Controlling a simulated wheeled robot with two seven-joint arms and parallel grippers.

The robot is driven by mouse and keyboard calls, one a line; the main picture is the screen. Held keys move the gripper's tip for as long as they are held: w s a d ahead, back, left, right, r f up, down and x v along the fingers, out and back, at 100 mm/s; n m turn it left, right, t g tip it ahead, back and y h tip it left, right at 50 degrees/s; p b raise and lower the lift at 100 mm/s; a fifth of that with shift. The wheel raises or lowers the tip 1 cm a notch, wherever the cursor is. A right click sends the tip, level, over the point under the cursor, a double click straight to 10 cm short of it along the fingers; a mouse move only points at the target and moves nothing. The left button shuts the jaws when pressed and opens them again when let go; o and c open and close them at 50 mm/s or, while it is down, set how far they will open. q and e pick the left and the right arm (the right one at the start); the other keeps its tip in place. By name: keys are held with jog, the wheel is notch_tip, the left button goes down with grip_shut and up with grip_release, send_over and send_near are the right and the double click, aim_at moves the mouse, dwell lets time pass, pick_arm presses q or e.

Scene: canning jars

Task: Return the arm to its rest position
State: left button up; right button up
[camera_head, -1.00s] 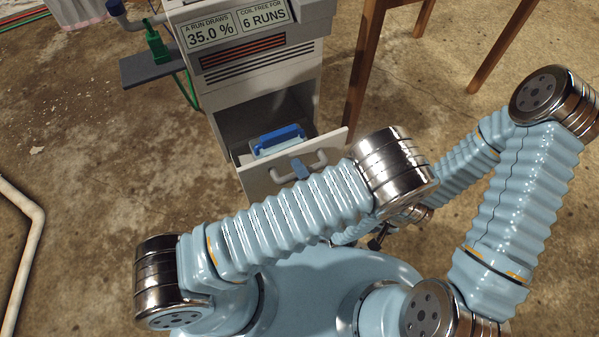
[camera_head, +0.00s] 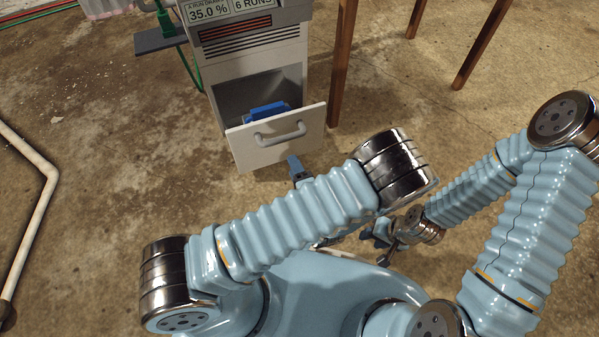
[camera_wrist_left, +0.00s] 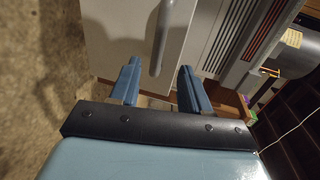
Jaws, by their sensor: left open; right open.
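My left gripper (camera_head: 294,168) shows only in part beyond my forearm, just below the open drawer's front and apart from its handle. In the left wrist view my left gripper (camera_wrist_left: 161,85) has its two blue fingers spread with nothing between them. The drawer handle (camera_wrist_left: 160,40) is ahead of the fingertips there. My right gripper (camera_head: 378,238) is low in the middle of the head view, small and partly hidden behind my left arm; it holds nothing that I can see.
The grey cabinet (camera_head: 252,52) has its lower drawer (camera_head: 250,149) pulled out, with a blue object (camera_head: 265,111) inside. Wooden legs (camera_head: 341,65) stand behind to the right. A pale pipe (camera_head: 40,205) lies at the left. The concrete floor between is clear.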

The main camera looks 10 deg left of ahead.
pick_arm(q)
jog(key=shift+s+d, duration=0.15)
jog(key=shift+s, duration=0.05)
dwell(0.3)
jog(key=s+a+f+n+g+h+p, duration=0.1)
jog(key=s+f+n+g+h+p, duration=0.35)
jog(key=f+n+g+h, duration=0.2)
jog(key=s+d+r+n+g+h+p, duration=0.1)
jog(key=s+r+n+g+h+p, duration=0.2)
jog(key=s+r+n+g+h, duration=0.2)
jog(key=shift+s+d+r+n+g+h+p, duration=0.25)
jog(key=shift+s+r+n+g+h+p, duration=0.15)
jog(key=shift+s+r+n+h, duration=0.55)
jog(key=shift+s+f, duration=0.15)
jog(key=shift+f, duration=0.1)
